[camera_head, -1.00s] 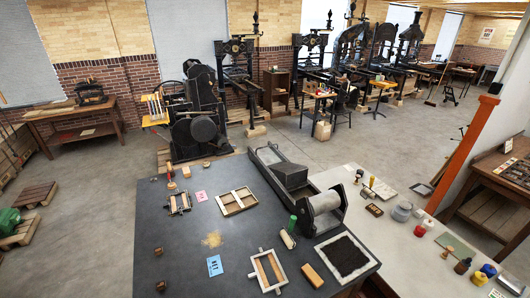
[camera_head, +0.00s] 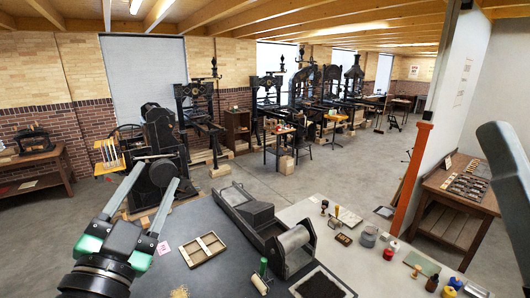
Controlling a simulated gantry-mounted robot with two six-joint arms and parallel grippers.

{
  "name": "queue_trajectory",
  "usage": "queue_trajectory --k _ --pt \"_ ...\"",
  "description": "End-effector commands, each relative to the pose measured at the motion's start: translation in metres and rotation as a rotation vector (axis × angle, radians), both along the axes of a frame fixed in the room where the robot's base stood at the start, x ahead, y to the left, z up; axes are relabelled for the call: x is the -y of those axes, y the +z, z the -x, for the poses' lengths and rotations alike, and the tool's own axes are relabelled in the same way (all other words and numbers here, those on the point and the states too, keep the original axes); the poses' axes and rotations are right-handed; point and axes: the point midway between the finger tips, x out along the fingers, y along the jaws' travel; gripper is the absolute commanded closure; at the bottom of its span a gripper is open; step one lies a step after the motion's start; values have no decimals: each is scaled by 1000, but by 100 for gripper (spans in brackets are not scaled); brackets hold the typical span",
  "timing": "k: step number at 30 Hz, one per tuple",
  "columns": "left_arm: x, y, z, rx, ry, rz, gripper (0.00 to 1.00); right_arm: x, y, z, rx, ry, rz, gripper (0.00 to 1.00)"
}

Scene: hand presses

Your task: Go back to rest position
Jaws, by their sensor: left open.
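My left gripper (camera_head: 157,175) comes in at the lower left, with green and black housing and two grey fingers spread apart. It is open, points up the picture, and nothing shows between the fingers. It covers the left part of the dark work table (camera_head: 205,218). A smooth grey part of my own body shows at the right edge. My right gripper's jaws do not show.
On the table are a wooden frame (camera_head: 203,250), a roller press (camera_head: 291,252), a green-handled roller (camera_head: 261,276) and a black inked slab (camera_head: 318,284). Jars, stamps and a red container (camera_head: 390,251) sit on the pale counter (camera_head: 330,230). Presses line the back wall.

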Motion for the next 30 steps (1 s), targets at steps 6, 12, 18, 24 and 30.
queue_trajectory --k 6,12,18,24,30 --pt "-4 104 139 398 -190 312 42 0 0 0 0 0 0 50" --pt "-4 116 166 445 -364 550 42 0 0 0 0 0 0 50" --pt "-4 116 166 441 -375 569 42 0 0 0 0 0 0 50" --pt "-4 116 166 441 -375 569 42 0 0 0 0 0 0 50" --pt "-4 116 166 441 -375 569 42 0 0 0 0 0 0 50"
